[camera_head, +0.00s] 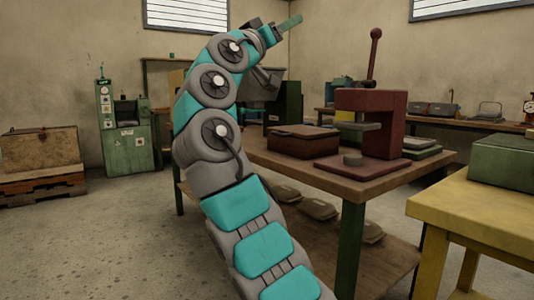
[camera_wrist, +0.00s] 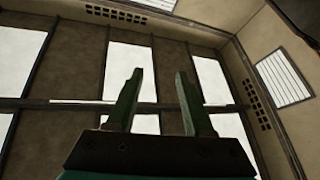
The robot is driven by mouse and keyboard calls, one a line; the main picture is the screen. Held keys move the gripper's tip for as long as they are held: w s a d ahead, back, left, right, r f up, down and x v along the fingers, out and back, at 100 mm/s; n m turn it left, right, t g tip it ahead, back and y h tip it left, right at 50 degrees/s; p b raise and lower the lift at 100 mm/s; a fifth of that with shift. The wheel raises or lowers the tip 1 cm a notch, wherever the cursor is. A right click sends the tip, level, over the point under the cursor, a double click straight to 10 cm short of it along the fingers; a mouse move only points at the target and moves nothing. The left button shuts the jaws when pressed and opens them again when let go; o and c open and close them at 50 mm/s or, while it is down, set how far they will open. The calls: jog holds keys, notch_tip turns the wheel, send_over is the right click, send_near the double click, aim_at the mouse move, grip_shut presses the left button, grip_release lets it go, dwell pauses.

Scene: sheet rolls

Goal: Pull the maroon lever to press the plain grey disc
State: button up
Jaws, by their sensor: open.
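The maroon press (camera_head: 385,125) stands on the wooden table right of my arm in the head view. Its maroon lever (camera_head: 374,55) stands upright from the top and ends in a round knob. The plain grey disc (camera_head: 352,159) lies on the press's maroon base plate (camera_head: 340,172), below the ram. My gripper (camera_head: 291,22) is raised high, left of the lever and apart from it. In the wrist view my gripper (camera_wrist: 160,100) has its two green fingers spread with nothing between them, facing the ceiling.
The wooden table (camera_head: 262,158) also holds a brown case (camera_head: 303,142) left of the press and stacked trays (camera_head: 418,150) to its right. A yellow table (camera_head: 485,212) with a green box (camera_head: 505,160) stands at the right front. The concrete floor (camera_head: 110,230) at left is clear.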

jog(key=w+d+f+n+g+y+p, duration=0.2)
jog(key=w+d+f+n+g+y, duration=0.25)
jog(key=d+f, duration=0.55)
jog(key=s+d+f+g+y, duration=0.1)
jog(key=s+d+f+g, duration=0.4)
jog(key=f, duration=0.5)
jog(key=s+d+f+g, duration=0.2)
jog(key=s+d+f, duration=0.35)
jog(key=f, duration=0.45)
jog(key=s+f+g+y+p, duration=0.2)
jog(key=s+f+g+y, duration=0.25)
jog(key=s+f, duration=1.35)
jog(key=s+a+f+g+y, duration=0.2)
jog(key=s+a+f, duration=0.2)
jog(key=s, duration=0.6)
jog(key=s+a+f+g+y, duration=0.2)
jog(key=s+a+f, duration=0.3)
jog(key=s+f, duration=0.3)
jog(key=s, duration=0.2)
jog(key=shift+s+a, duration=0.15)
jog(key=shift+s, duration=0.25)
